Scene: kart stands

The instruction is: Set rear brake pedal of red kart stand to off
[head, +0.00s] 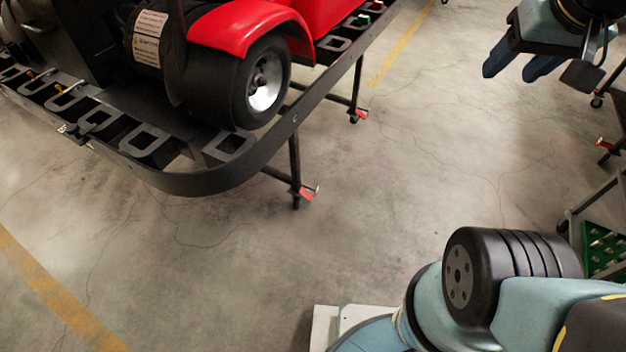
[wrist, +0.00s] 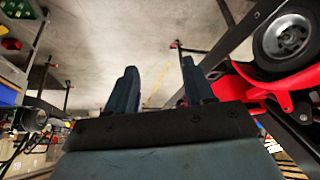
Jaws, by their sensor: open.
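The red kart (head: 308,14) sits on a black-framed stand (head: 215,180) at upper left in the head view. A red pedal (head: 306,192) is at the caster of the stand's nearer leg. Another red pedal (head: 361,114) is at a leg farther back. I cannot tell which is the rear one, or whether either is on or off. My gripper (head: 514,70) is open and empty at upper right, apart from the stand and pedals. In the wrist view, my two fingers (wrist: 160,82) are spread, with the kart's wheel (wrist: 286,38) and red bodywork to the right.
Another stand's leg with a red pedal (head: 605,144) is at the right edge. A green crate (head: 603,246) on a grey frame is below it. Bare concrete floor (head: 420,160) lies between the kart stand and the things at right. Yellow lines mark the floor.

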